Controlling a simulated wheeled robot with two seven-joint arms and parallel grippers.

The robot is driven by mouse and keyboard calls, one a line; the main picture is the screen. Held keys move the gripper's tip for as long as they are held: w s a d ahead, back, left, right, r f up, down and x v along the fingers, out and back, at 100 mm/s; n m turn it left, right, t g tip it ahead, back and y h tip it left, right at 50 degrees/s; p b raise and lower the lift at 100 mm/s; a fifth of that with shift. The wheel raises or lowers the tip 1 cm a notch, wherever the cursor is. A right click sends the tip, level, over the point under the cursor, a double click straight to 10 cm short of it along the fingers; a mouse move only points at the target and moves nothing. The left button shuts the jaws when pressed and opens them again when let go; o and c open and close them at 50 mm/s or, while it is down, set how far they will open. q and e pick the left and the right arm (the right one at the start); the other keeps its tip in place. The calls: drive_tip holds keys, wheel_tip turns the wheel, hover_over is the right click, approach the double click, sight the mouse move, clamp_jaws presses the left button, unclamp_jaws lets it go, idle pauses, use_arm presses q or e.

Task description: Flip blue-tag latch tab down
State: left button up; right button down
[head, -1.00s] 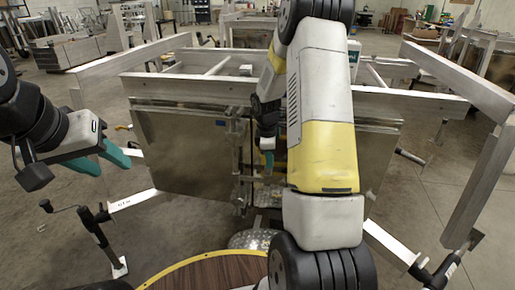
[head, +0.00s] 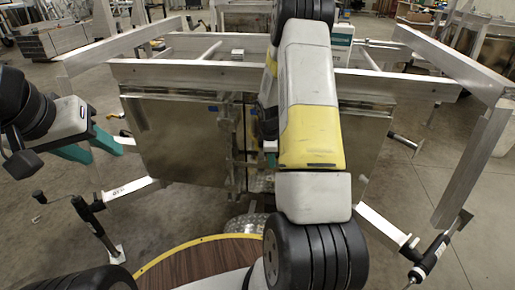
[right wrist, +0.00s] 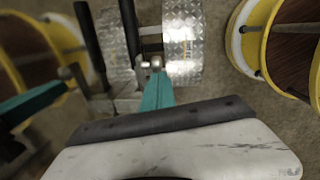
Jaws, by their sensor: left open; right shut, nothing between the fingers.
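A small blue tag (head: 213,108) shows on the upper right part of the trailer's left metal panel (head: 175,140). Vertical latch hardware (head: 226,145) stands at the gap just right of that panel; the latch tab itself is too small to make out. My right gripper (head: 270,147) is in front of the gap, right of this hardware, mostly hidden by my own arm. My left gripper (head: 97,147) is open and empty, left of the panel.
An aluminium rail (head: 180,72) crosses above the panels, with frame beams at both sides. A crank jack (head: 95,220) stands at lower left and another (head: 430,255) at lower right. A diamond-plate piece (right wrist: 183,45) lies under my right gripper.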

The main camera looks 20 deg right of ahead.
drive_tip(key=shift+d, duration=0.1)
drive_tip(key=f+t+y, duration=0.1)
drive_tip(key=y, duration=0.1)
drive_tip(key=d+f+t+y, duration=0.1)
drive_tip(key=y, duration=0.1)
drive_tip(key=f+t+y, duration=0.1)
drive_tip(key=shift+s+d+f+y, duration=0.2)
drive_tip(key=shift+s+f+y, duration=0.05)
drive_tip(key=shift+s+y, duration=0.15)
drive_tip(key=shift+r, duration=0.85)
drive_tip(key=shift+r, duration=0.1)
